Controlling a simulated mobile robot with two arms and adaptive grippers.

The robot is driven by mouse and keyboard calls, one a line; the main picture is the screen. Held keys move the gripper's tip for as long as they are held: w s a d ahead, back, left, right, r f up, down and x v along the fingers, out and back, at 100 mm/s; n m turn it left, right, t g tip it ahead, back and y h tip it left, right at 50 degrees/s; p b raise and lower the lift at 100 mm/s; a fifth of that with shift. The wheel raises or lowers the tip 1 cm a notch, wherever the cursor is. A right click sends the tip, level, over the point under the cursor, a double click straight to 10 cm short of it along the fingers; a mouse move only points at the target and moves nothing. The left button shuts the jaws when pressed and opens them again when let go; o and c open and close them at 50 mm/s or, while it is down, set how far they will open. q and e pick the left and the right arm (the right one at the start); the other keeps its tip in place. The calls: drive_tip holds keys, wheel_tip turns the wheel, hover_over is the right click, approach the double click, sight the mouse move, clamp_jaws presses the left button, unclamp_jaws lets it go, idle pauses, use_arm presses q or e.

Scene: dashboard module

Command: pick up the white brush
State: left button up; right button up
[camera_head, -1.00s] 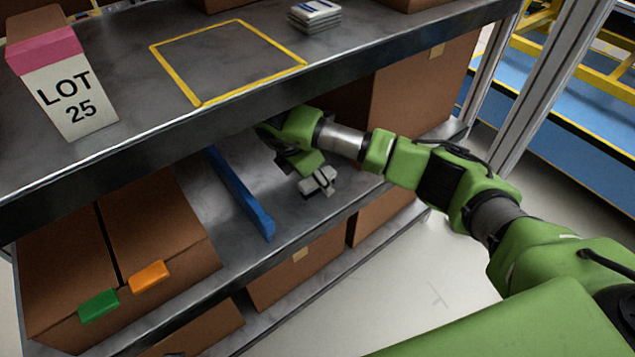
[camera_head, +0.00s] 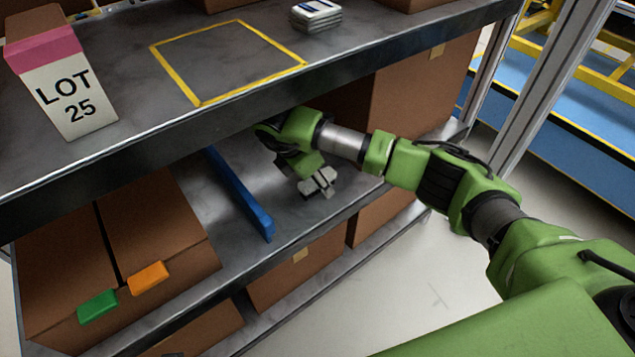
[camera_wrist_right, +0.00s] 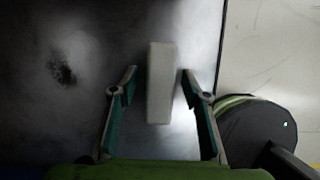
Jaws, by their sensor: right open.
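The white brush shows in the right wrist view as a pale upright block (camera_wrist_right: 160,84) on the dark shelf surface. My right gripper (camera_wrist_right: 158,76) is open, with one finger on each side of the brush; I cannot tell whether either finger touches it. In the head view my right gripper (camera_head: 319,183) points down low over the middle shelf, and the brush there is hard to tell apart from the pale fingers. My left gripper is not in view.
A blue divider (camera_head: 240,195) lies left of the gripper on the middle shelf (camera_head: 284,212). The upper shelf (camera_head: 130,150) overhangs the right arm's hand. Cardboard boxes (camera_head: 160,215) stand left, and a larger box (camera_head: 425,85) stands behind the arm.

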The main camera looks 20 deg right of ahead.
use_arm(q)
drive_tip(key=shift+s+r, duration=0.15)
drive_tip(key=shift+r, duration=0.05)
use_arm(e)
clamp_jaws()
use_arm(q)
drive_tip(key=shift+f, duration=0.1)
use_arm(e)
drive_tip(key=shift+r, duration=0.1)
wheel_tip(320, 180, up, 4)
drive_tip(key=shift+w+f+p, duration=0.1)
drive_tip(key=shift+f+p, duration=0.05)
drive_tip(key=shift+p, duration=0.3)
use_arm(q)
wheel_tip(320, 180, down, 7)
drive_tip(key=p, duration=0.1)
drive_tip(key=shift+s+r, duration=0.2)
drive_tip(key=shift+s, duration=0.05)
use_arm(e)
drive_tip(key=s+d, duration=1)
drive_tip(key=s, duration=0.5)
